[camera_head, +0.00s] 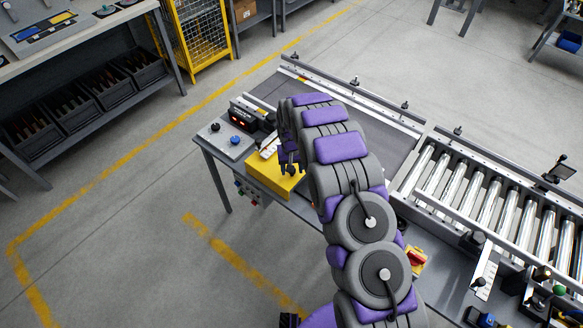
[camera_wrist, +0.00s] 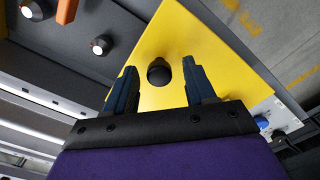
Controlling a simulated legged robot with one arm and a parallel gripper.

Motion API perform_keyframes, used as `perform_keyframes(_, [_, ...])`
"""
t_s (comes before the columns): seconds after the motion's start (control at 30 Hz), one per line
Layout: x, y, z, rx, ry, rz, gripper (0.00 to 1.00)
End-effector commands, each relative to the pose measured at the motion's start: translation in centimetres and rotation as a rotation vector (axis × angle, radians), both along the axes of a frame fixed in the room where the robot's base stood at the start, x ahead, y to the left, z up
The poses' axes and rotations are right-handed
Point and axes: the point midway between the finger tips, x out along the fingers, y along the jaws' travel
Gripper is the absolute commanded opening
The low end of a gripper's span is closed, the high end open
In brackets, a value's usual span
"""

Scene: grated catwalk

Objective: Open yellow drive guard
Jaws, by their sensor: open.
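The yellow drive guard (camera_head: 270,178) is a yellow box-like cover at the near edge of the conveyor table, partly hidden behind my arm. In the wrist view its yellow face (camera_wrist: 215,60) fills the middle, with a round black knob (camera_wrist: 158,72) on it. My gripper (camera_wrist: 158,75) is open, with one dark finger on each side of the knob. I cannot tell whether the fingers touch the guard. In the head view my gripper (camera_head: 287,165) is small and dark above the guard.
A grey panel with a blue knob (camera_head: 235,141) and a black device with a red display (camera_head: 248,118) stand left of the guard. The conveyor belt (camera_head: 375,130) lies behind, with metal rollers (camera_head: 490,200) to the right. Open floor (camera_head: 130,220) lies at the left.

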Motion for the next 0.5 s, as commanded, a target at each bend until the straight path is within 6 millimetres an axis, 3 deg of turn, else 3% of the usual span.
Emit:
perform_keyframes(0.27, [0.1, 0.0, 0.9, 0.000, -0.002, 0.000, 0.55])
perform_keyframes(0.5, [0.1, 0.0, 4.3, 0.001, -0.004, 0.000, 0.55])
